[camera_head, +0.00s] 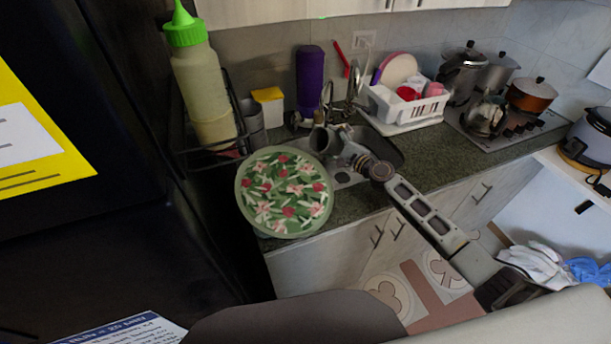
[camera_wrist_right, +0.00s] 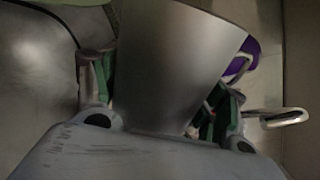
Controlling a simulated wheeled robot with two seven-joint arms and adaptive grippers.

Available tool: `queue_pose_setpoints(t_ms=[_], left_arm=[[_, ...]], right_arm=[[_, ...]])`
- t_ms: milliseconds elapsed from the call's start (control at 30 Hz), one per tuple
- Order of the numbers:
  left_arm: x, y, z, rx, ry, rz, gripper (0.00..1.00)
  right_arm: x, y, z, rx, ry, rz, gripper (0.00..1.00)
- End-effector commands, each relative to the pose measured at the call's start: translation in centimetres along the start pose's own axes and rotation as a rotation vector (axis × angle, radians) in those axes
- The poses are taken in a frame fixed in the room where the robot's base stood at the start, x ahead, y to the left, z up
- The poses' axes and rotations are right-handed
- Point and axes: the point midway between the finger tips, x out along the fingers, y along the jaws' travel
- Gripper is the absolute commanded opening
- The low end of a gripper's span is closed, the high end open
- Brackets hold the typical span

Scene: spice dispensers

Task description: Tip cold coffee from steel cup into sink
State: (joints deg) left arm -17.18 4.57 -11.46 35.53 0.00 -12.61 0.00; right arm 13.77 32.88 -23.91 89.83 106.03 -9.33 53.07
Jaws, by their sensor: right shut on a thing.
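My right gripper (camera_head: 347,152) reaches in from the right and is shut on the steel cup (camera_head: 324,141). The cup is held above the left part of the sink (camera_head: 388,146), near the tap (camera_head: 350,88), and looks tilted, its dark mouth facing the head camera. In the right wrist view the cup (camera_wrist_right: 175,65) fills the space between the two fingers of the gripper (camera_wrist_right: 158,95). The coffee cannot be made out in either view. My left gripper is not in view.
A round floral tray (camera_head: 285,192) lies at the counter's front edge, left of the cup. A purple bottle (camera_head: 309,80) and yellow-lidded container (camera_head: 268,107) stand behind. A white dish rack (camera_head: 400,108) and pots on the stove (camera_head: 520,122) are right. A dark rack with a green-capped bottle (camera_head: 200,85) is left.

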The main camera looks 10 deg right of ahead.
Motion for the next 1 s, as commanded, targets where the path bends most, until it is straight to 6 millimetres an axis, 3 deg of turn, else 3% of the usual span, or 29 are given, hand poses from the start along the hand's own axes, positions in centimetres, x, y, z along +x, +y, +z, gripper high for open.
queue_pose_setpoints(t_ms=[667, 1000], left_arm=[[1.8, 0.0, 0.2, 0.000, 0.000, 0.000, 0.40], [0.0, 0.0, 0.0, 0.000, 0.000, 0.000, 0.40]], right_arm=[[0.2, 2.2, -2.9, 0.454, -0.029, -0.001, 0.39], [0.1, 0.8, -3.2, 0.641, -0.043, 0.000, 0.39]])
